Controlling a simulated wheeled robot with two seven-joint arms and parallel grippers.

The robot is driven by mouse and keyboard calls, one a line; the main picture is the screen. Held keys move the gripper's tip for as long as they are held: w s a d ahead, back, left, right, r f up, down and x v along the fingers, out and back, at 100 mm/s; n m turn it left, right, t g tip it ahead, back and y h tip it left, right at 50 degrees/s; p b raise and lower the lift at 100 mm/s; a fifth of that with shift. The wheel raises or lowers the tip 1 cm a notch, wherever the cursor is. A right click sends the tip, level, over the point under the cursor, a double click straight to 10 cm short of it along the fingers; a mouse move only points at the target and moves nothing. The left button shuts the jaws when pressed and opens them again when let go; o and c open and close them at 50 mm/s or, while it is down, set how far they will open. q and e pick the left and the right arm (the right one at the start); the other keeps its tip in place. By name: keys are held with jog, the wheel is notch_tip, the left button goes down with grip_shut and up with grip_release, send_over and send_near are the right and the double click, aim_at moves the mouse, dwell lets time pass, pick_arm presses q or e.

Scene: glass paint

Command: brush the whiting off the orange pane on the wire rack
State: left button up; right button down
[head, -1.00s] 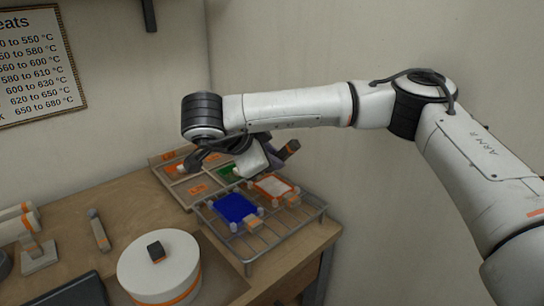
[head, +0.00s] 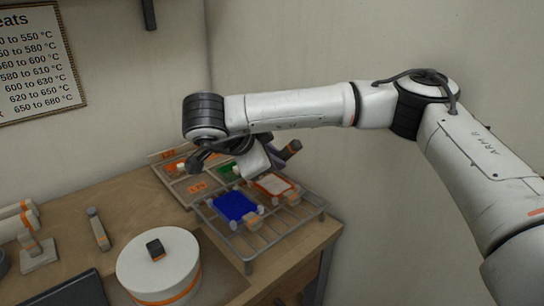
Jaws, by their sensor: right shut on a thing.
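The wire rack (head: 283,231) stands on the right end of the bench. On it lies the orange pane (head: 274,185), with a pale white layer over its middle and orange showing at its edges. A blue pane (head: 234,206) lies beside it to the left. My right gripper (head: 272,160) is just above and behind the orange pane, shut on a dark tool with a brownish end (head: 292,147), likely the brush. The tool's working end is hidden, so I cannot tell whether it touches the pane. My left gripper is out of view.
A sectioned tray (head: 181,192) with orange and green pieces is behind the rack. A round white pot with a black knob (head: 158,268) stands front left. A small grey tool (head: 98,229) lies farther left. The wall is close behind.

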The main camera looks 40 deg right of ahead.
jog(key=shift+s+f, duration=0.1)
jog(key=shift+s, duration=0.65)
jog(key=shift+s+d+p, duration=0.1)
jog(key=shift+s+p, duration=0.25)
jog(key=shift+s, duration=0.25)
jog(key=shift+s+d+p, duration=0.1)
jog(key=shift+d+p, duration=0.35)
jog(key=shift+p, duration=0.15)
jog(key=shift+w, duration=0.5)
jog(key=shift+w+a+f+b, duration=0.1)
jog(key=shift+w+a+b, duration=0.15)
jog(key=shift+w, duration=0.4)
jog(key=shift+w+a+f+b, duration=0.15)
jog(key=shift+w+a, duration=0.15)
jog(key=shift+w, duration=0.3)
jog(key=shift+s, duration=1.6)
jog(key=shift+s+r+p, duration=1.1)
jog(key=shift+s+p, duration=0.45)
jog(key=shift+s, duration=0.15)
jog(key=shift+w+d+f+b, duration=0.1)
jog(key=shift+w+d+b, duration=0.15)
jog(key=shift+w+d, duration=0.65)
jog(key=shift+w+d+f+b, duration=0.1)
jog(key=shift+w+d+b, duration=0.15)
jog(key=shift+w, duration=1.15)
jog(key=shift+w+d+f+b, duration=0.1)
jog(key=shift+w+d+b, duration=0.1)
jog(key=shift+w+d, duration=0.7)
jog(key=shift+w+a, duration=0.25)
